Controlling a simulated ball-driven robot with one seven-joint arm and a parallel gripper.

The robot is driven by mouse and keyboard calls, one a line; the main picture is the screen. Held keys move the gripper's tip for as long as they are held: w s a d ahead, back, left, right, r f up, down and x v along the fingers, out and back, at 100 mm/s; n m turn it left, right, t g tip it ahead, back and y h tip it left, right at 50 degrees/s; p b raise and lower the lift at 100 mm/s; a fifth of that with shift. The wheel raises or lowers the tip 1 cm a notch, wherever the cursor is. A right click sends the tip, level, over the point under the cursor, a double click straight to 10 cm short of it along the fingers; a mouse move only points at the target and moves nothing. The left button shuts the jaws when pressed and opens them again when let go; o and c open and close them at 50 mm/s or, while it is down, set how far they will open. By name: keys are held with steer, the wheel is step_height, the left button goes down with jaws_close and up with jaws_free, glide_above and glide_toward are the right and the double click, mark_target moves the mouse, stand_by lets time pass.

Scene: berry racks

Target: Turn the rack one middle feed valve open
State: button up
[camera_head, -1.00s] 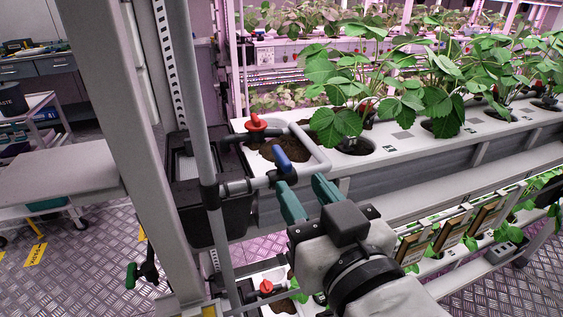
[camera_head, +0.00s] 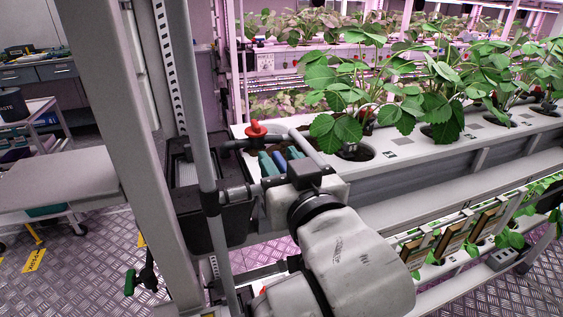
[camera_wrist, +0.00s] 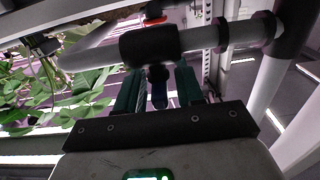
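The blue valve handle (camera_head: 280,161) is on the grey pipe at the left end of the upper white planter trough. My gripper (camera_head: 281,159) is at it, with one green finger on each side of the handle. In the wrist view the blue handle (camera_wrist: 159,93) hangs below the black valve body (camera_wrist: 150,45), between the fingers (camera_wrist: 158,90). Narrow gaps show beside the handle, so my gripper looks open around it. The handle's far end is hidden by my gripper's body.
A red valve handle (camera_head: 256,130) sits above and left of the blue one. A grey upright pipe (camera_head: 207,165) and a thick rack post (camera_head: 150,170) stand at the left. Strawberry plants (camera_head: 440,95) fill the trough to the right. A cart (camera_head: 65,185) stands at far left.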

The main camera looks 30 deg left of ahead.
jaws_close()
